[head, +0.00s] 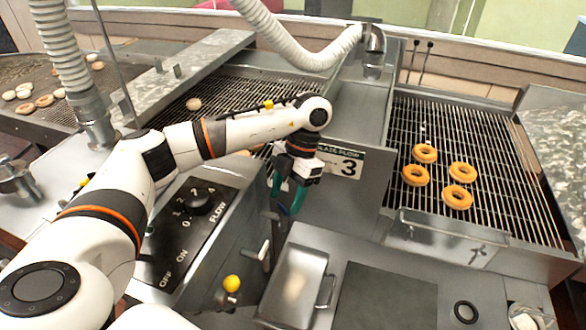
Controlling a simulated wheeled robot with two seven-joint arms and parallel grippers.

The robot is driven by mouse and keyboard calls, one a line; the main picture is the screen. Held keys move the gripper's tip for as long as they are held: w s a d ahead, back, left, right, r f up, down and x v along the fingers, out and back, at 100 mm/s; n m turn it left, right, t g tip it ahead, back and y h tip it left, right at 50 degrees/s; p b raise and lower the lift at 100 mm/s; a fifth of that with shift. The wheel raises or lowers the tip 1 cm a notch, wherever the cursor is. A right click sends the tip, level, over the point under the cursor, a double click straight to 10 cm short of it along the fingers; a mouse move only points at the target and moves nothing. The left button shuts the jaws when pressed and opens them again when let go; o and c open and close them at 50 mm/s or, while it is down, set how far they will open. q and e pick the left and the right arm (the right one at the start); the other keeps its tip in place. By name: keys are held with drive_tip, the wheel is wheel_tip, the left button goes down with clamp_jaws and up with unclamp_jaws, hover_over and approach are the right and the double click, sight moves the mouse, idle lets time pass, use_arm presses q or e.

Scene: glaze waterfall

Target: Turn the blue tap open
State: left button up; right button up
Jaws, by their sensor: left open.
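My left gripper (286,200) points down in front of the glaze machine's metal front. Its teal fingers are open, and I see nothing held between them. I cannot make out a blue tap in the head view; my gripper and arm cover part of the machine front. A sign (346,165) reading "GLAZE FLOW 3" is just right of the gripper, partly covered by it. A black dial (200,202) with numbers around it is on the panel (168,246) left of the gripper. My right gripper is not in view.
A yellow ball knob (231,284) sticks up below the panel. A metal pan (301,268) with a handle stands below the gripper. Several ring doughnuts (425,153) lie on the right wire rack (480,130). A white hose (300,50) hangs over the machine.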

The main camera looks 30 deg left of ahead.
use_arm(q)
drive_tip(key=v, duration=1)
drive_tip(key=shift+r, duration=0.3)
drive_tip(key=shift+w+a, duration=0.1)
